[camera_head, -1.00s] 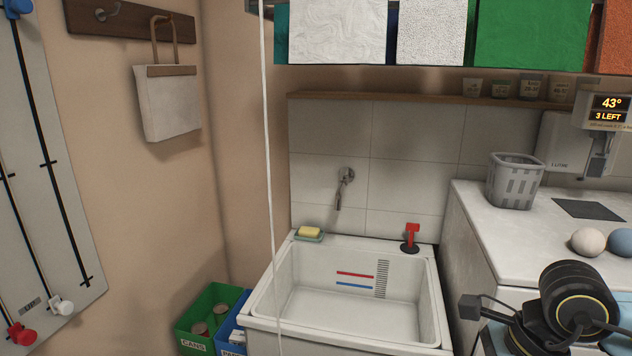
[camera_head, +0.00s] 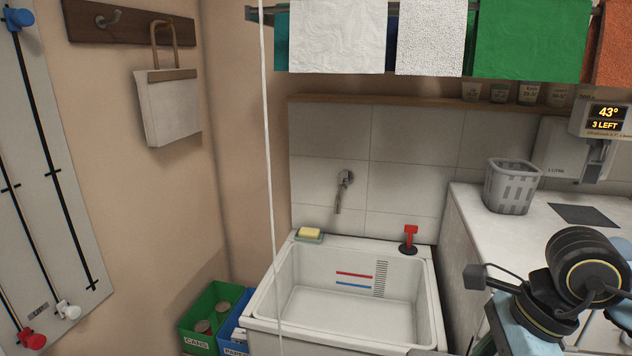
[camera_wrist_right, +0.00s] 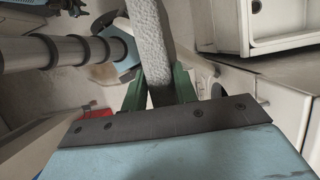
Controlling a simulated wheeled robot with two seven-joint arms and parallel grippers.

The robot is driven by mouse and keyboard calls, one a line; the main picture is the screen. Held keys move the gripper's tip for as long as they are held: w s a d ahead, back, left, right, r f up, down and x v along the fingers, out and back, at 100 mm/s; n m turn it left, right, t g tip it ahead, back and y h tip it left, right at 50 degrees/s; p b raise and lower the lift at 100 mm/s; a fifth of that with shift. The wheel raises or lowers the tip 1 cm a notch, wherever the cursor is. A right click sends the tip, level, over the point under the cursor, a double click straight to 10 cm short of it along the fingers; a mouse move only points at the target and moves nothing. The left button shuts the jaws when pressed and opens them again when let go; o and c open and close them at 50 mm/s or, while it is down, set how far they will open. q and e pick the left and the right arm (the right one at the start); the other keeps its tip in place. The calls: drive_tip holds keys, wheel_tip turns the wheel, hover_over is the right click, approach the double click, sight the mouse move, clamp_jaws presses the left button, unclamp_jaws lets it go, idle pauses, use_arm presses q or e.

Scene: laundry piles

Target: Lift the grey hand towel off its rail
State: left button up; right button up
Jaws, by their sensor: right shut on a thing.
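In the wrist view my right gripper (camera_wrist_right: 158,88) has its two green fingers shut on a grey, rough-textured cloth (camera_wrist_right: 150,45), which looks like the grey hand towel. The cloth runs up from between the fingers as a narrow strip; its far end is out of frame. In the head view a rail (camera_head: 262,14) crosses the top, with a white towel (camera_head: 337,35), a pale speckled towel (camera_head: 430,36), a green towel (camera_head: 530,38) and an orange towel (camera_head: 612,50) hanging on it. The right gripper's fingers do not show there. My left gripper is not in view.
A white sink (camera_head: 345,325) stands below the rail, with a soap dish and a red-handled plug at its back edge. A grey basket (camera_head: 511,187) is on the right counter. Bins (camera_head: 208,318) stand at lower left. A thin white cord (camera_head: 267,150) hangs in front.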

drive_tip(key=shift+r+p, duration=2.3)
drive_tip(key=shift+r, duration=2.05)
